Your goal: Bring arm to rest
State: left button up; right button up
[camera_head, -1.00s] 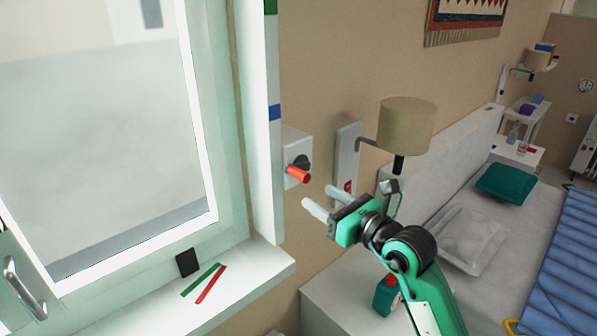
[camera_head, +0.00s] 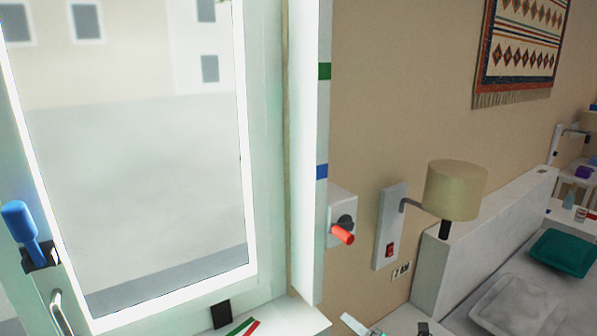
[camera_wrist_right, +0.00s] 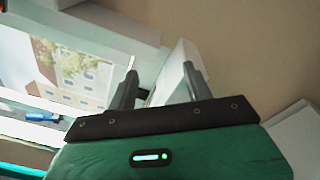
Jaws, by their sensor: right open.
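Beyond the fingers are a white frame and the wall. My left gripper is in neither view.
A window with a blue handle (camera_head: 20,222) fills the left. A bed headboard (camera_head: 470,240) stands at right. A teal pillow (camera_head: 565,252) lies on the bed.

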jog(key=s+d+f+m+h, duration=0.25)
jog(key=f+m, duration=0.35)
jog(key=f, duration=0.5)
jog(key=s+d+f+m+h, duration=0.1)
jog(key=d+f+m+h, duration=0.15)
jog(key=f+m, duration=0.6)
jog(key=s+d+f+m+g+h, duration=0.1)
jog(key=s+f+m, duration=0.1)
jog(key=s+f, duration=0.35)
jog(key=s+d+f+m+g+h, duration=0.1)
jog(key=s+d+f+m+h, duration=0.15)
jog(key=f, duration=0.65)
jog(key=s+d+f+m+h, duration=0.1)
jog(key=s+f, duration=0.3)
jog(key=f, duration=0.3)
jog(key=s+d+f+m+g+h, duration=0.1)
jog(key=s+f+m+g, duration=0.2)
jog(key=s+f, duration=0.5)
jog(key=s+d+f+m+g+h, duration=0.1)
jog(key=s+f+m+g, duration=0.15)
jog(key=s+f, duration=0.6)
jog(key=s+f+m+g, duration=0.2)
jog(key=s, duration=1)
jog(key=s+f+m+g, duration=0.2)
jog(key=s+g, duration=0.1)
jog(key=s, duration=0.8)
jog(key=shift+s+d, duration=0.4)
jog(key=shift+w+m, duration=0.15)
jog(key=shift+m, duration=0.1)
